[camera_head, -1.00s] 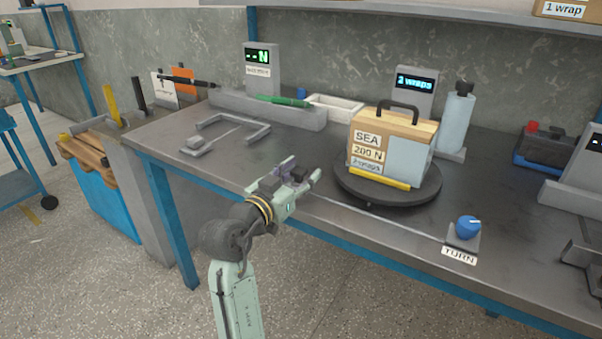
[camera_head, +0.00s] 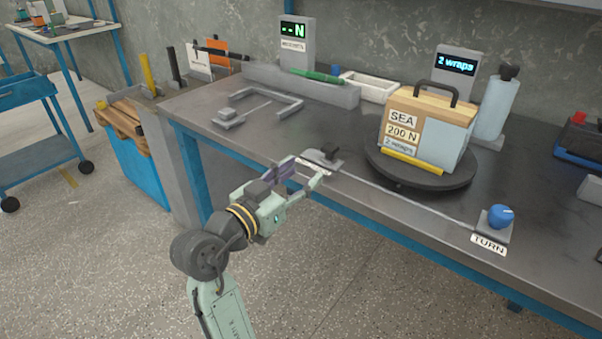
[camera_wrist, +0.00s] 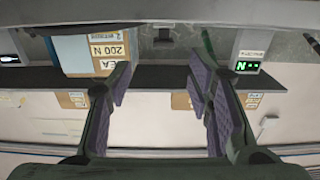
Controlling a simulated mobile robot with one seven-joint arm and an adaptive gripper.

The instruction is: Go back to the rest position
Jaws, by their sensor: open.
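My gripper (camera_head: 306,178) is open and empty at the front edge of the workbench (camera_head: 370,215). Its two fingers stand apart in the wrist view (camera_wrist: 162,85), with nothing between them. Just beyond the fingertips, a small plate with a dark block (camera_head: 328,157) sits on the bench; its label is partly hidden by the gripper. The box marked SEA 200 N (camera_head: 428,130) stands upright on the black turntable (camera_head: 420,177), well to the right of my gripper. The box also shows at the upper left in the wrist view (camera_wrist: 85,55).
A blue TURN knob (camera_head: 500,217) is near the right front edge. A bracket frame (camera_head: 290,108), a green pen (camera_head: 318,76) and a white tray (camera_head: 370,87) lie further back. Displays (camera_head: 296,38) stand behind. A blue bin (camera_head: 140,160) is at left. The floor before the bench is clear.

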